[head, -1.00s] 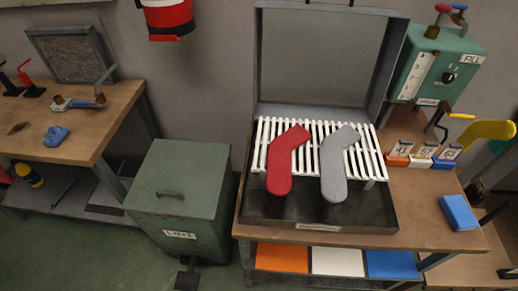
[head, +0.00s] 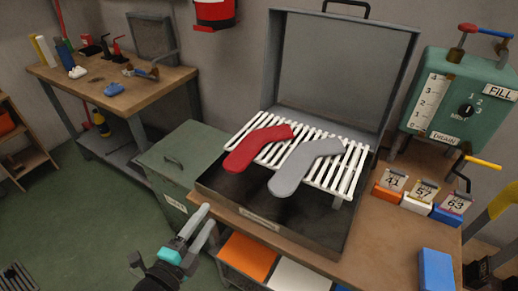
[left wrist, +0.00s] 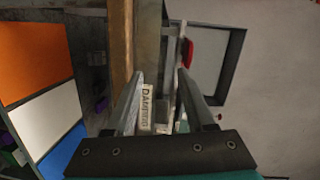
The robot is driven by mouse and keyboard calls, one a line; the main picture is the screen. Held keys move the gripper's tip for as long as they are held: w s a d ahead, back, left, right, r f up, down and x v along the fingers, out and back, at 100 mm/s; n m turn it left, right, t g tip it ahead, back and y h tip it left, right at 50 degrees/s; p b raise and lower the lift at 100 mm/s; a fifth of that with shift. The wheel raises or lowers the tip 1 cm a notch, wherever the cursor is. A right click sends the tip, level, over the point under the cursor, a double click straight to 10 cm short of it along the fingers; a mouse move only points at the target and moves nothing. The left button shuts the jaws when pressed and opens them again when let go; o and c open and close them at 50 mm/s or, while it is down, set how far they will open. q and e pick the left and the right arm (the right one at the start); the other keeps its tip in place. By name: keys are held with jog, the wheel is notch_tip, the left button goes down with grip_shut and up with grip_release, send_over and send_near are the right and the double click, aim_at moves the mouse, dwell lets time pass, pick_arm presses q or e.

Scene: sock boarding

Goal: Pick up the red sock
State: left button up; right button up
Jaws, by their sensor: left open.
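The red sock (head: 258,147) lies bent on a white slatted rack (head: 348,177) over a dark open tray (head: 312,220) in the head view. A grey sock (head: 300,167) lies beside it on the right. My left gripper (head: 208,217) is open and empty, at the tray's front left, lower and nearer than the red sock and apart from it. The left wrist view shows its two spread fingers (left wrist: 160,74) with the tray's front label (left wrist: 146,105) between them. A red patch (left wrist: 188,55) beyond them may be the red sock. My right gripper is not in view.
The raised grey lid (head: 335,70) stands behind the rack. A green bin (head: 180,160) is at the left. A green control box (head: 465,100), numbered blocks (head: 420,193) and a blue block (head: 436,268) are at the right. Another workbench (head: 130,92) is at the back left.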

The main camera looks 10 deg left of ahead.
pick_arm(q)
notch_tip(320, 180, up, 4)
jog(key=m, duration=0.2)
jog(key=t+h, duration=0.1)
send_near(237, 161)
jog(key=x, duration=0.2)
jog(key=f+x, duration=0.1)
jog(key=x, duration=0.1)
jog(key=shift+w+d, duration=0.1)
jog(key=shift+w, duration=0.2)
jog(key=shift+b+x, duration=0.45)
jog(key=shift+x, duration=2.2)
jog(key=shift+r, duration=0.15)
grip_shut()
